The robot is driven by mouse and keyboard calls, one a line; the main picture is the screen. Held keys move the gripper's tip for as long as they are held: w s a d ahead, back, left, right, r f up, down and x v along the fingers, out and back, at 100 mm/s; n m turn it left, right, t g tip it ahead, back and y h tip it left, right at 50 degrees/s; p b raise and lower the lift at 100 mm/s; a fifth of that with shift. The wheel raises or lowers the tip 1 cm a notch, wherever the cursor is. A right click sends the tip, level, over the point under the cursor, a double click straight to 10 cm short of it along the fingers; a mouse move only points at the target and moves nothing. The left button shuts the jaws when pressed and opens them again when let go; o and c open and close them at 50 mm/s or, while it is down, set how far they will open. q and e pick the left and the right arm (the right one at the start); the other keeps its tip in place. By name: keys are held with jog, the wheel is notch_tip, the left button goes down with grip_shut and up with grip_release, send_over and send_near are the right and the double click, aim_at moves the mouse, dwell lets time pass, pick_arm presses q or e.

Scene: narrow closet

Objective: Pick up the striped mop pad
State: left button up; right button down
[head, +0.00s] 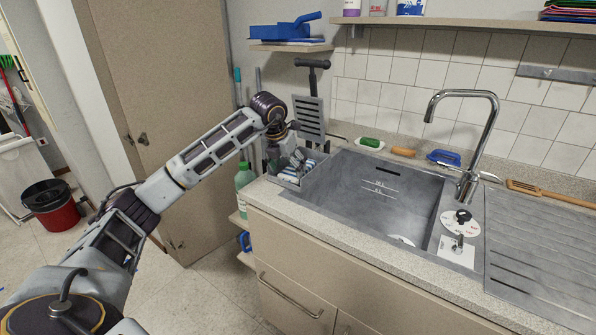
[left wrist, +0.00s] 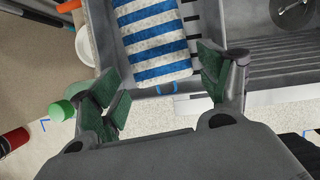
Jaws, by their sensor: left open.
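The striped mop pad (left wrist: 155,42), with blue and white bands, lies against a grey slatted caddy (left wrist: 194,22) in the left wrist view. My left gripper (left wrist: 160,88) is open, with its green-padded fingers spread to either side of the pad's near end. I see no finger closed on the pad, and the gap in height cannot be told. In the head view my left gripper (head: 290,157) points down over the grey caddy (head: 316,172) at the sink's left end. The pad is mostly hidden there. My right gripper is not in view.
The steel sink (head: 385,200) with a tall tap (head: 494,130) lies right of the caddy. A green bottle (head: 243,178) stands beside the counter's left end. A grey slotted tool (head: 309,118) stands behind the gripper. A red bucket (head: 55,210) is on the floor.

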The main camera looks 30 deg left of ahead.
aim_at(291, 174)
pick_arm(q)
jog(key=shift+x, duration=1.15)
jog(key=shift+w+f, duration=0.3)
jog(key=shift+f, duration=0.2)
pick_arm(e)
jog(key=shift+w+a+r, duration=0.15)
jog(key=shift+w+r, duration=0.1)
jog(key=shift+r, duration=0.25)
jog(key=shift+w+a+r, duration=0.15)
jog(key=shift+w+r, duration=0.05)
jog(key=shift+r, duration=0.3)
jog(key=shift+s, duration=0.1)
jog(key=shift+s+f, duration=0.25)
pick_arm(q)
jog(key=c, duration=0.8)
jog(key=shift+o, duration=0.2)
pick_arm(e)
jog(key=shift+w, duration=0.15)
